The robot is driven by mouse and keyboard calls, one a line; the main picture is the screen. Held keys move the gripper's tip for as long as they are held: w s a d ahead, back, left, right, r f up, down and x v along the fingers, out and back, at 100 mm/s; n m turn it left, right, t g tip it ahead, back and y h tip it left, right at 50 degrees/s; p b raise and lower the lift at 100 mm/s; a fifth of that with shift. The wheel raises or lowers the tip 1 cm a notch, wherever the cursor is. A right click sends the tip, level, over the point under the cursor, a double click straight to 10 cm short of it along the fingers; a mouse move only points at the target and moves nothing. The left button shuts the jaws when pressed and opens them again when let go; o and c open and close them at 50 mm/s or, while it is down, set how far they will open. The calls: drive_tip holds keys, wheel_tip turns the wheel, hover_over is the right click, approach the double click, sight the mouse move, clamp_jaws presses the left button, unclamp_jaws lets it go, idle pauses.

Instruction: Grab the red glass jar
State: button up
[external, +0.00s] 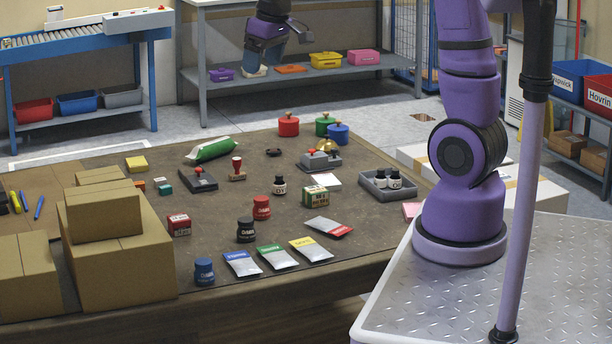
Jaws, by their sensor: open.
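A small red jar (262,208) with a pale label stands upright near the middle of the brown table. A black jar (246,231) and a blue jar (204,271) of like shape stand in front of it, to the left. A red pot with a knob lid (289,126) stands at the table's far edge. My gripper (275,48) is high at the top of the external view, well apart from the red jar. It is open and looks empty; its fingertips are small and dark here.
Cardboard boxes (115,250) are stacked at the table's left. Several flat pouches (277,257) lie in front of the red jar. A green box (319,196) and a grey tray with bottles (388,190) are to its right. A red box (179,225) is to its left.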

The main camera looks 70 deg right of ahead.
drive_tip(key=w+d+f, duration=0.5)
drive_tip(key=d+f, duration=0.1)
drive_tip(key=f, duration=0.1)
drive_tip(key=m+g, duration=0.2)
drive_tip(key=g, duration=0.1)
hover_over(261, 198)
drive_tip(key=shift+y, duration=0.3)
drive_tip(key=f, duration=2.5)
drive_tip(key=shift+s+d, duration=0.1)
drive_tip(key=shift+d, duration=0.1)
wheel_tip(261, 198, down, 6)
drive_tip(key=shift+a+f, duration=0.15)
drive_tip(key=shift+f, duration=1.15)
drive_tip(key=shift+a+f, duration=0.1)
drive_tip(key=shift+f, duration=1.2)
drive_tip(key=c, duration=1.1)
drive_tip(key=shift+o, duration=0.2)
drive_tip(key=shift+r, duration=0.1)
